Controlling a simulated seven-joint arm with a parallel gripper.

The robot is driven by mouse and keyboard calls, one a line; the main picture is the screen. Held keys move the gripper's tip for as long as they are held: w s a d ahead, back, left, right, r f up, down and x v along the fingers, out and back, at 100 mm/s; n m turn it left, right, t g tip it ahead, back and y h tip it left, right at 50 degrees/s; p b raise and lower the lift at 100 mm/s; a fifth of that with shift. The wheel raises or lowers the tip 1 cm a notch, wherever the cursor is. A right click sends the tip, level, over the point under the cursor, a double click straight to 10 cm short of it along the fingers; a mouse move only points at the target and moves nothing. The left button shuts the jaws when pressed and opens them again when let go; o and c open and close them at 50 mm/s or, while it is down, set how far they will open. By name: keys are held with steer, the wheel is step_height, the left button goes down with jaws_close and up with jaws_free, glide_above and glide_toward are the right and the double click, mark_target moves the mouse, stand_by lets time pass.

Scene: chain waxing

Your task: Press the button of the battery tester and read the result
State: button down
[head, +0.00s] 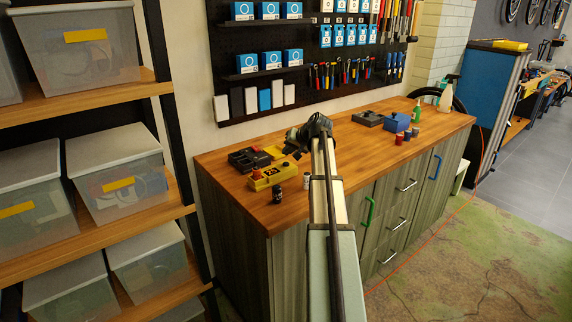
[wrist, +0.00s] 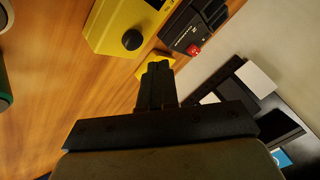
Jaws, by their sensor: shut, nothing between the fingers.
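A yellow box-shaped device with a small dark display (head: 271,177) lies near the left end of the workbench. In the wrist view the yellow device (wrist: 106,22) shows a round black knob on top. Behind it, nearer the wall, is a flat black device (head: 243,160); in the wrist view this black device (wrist: 185,31) shows a red button (wrist: 193,50). I cannot tell for sure which is the battery tester. My gripper (wrist: 157,68) is shut and empty, its tips over a small yellow piece (wrist: 146,73) beside both devices. In the head view my gripper (head: 296,145) is partly hidden by my arm.
Further right on the workbench (head: 345,150) are a black tray (head: 368,118), a blue box (head: 397,122) and bottles. White and dark boxes (head: 250,101) line the wall behind. The workbench middle has free room.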

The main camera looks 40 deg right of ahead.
mark_target(288, 164)
steer(key=shift+r, duration=1.7)
